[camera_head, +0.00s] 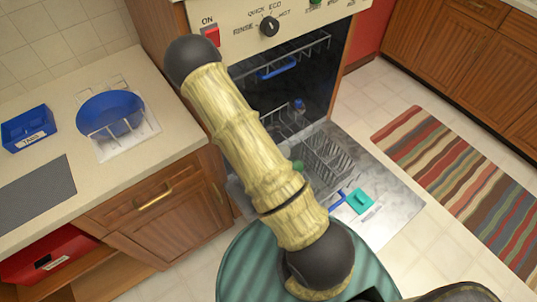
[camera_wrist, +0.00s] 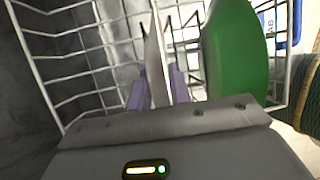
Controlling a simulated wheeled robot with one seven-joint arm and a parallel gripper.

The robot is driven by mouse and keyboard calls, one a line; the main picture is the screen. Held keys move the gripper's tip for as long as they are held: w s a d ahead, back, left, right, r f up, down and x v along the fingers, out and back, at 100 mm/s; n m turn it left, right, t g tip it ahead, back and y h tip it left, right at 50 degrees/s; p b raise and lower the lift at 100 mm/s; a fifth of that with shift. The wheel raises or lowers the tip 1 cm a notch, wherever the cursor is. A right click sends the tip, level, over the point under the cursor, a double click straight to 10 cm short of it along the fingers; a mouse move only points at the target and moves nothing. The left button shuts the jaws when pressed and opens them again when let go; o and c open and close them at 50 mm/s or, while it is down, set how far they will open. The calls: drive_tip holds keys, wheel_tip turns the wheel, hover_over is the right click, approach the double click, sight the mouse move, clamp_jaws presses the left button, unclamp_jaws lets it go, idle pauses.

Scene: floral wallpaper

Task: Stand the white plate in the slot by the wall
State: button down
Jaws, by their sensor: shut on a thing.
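In the wrist view my gripper (camera_wrist: 158,88) has its two purple fingers shut on the white plate (camera_wrist: 154,52), seen nearly edge-on and upright between them. The plate is at the wire lower rack (camera_wrist: 70,55) of the dishwasher. A green dish (camera_wrist: 235,50) stands upright to the right of the plate, apart from it. A dark grey wall (camera_wrist: 25,90) lies to the left, beyond the rack's side wires. I cannot tell whether the plate's lower edge is between tines. In the head view my arm hides the gripper and the plate; the lower rack (camera_head: 332,160) shows beside it.
The open dishwasher door (camera_head: 395,205) carries a turquoise item (camera_head: 360,200). The upper rack (camera_head: 290,62) is above the lower one.

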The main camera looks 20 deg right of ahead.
drive_tip(key=shift+r+p, duration=1.25)
drive_tip(key=shift+r, duration=0.15)
idle(0.6)
drive_tip(key=shift+r+p, duration=2.6)
drive_tip(key=shift+r, duration=0.4)
drive_tip(key=shift+s+r+p, duration=0.1)
drive_tip(key=shift+r+p, duration=0.45)
drive_tip(key=shift+r, duration=0.1)
drive_tip(key=shift+r+p, duration=1.1)
drive_tip(key=shift+r, duration=0.2)
